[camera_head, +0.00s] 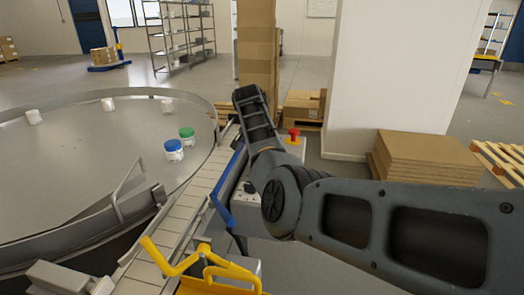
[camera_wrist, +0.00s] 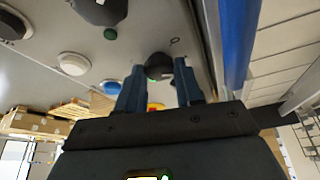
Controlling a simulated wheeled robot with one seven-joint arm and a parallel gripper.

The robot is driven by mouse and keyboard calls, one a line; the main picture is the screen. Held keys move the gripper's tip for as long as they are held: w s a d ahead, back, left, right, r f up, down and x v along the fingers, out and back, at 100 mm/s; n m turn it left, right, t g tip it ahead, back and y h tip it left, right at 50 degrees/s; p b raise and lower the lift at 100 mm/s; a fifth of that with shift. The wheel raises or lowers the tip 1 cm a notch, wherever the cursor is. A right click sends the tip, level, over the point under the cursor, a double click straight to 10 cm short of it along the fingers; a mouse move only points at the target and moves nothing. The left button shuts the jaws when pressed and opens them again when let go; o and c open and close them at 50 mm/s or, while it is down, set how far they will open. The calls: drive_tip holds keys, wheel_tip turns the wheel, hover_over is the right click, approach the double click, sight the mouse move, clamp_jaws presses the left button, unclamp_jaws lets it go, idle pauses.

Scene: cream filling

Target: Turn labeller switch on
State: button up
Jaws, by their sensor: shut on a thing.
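In the wrist view a grey control panel (camera_wrist: 150,22) carries a dark round switch knob (camera_wrist: 158,66). My gripper (camera_wrist: 158,82) has its two dark fingers on either side of this knob, shut on it. The fingers hide part of the knob, so I cannot tell which way it is turned. In the head view my arm covers most of the panel, and the gripper and knob cannot be made out there.
Near the knob are a white button (camera_wrist: 73,63), a blue button (camera_wrist: 111,87) and a dark knob (camera_wrist: 100,9). A red mushroom button (camera_head: 293,132) stands beyond my arm. A conveyor (camera_head: 185,205) and a round table (camera_head: 75,150) with jars lie left; stacked cardboard (camera_head: 425,160) right.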

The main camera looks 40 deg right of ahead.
drive_tip(key=o, duration=1)
drive_tip(key=shift+v, duration=3.9)
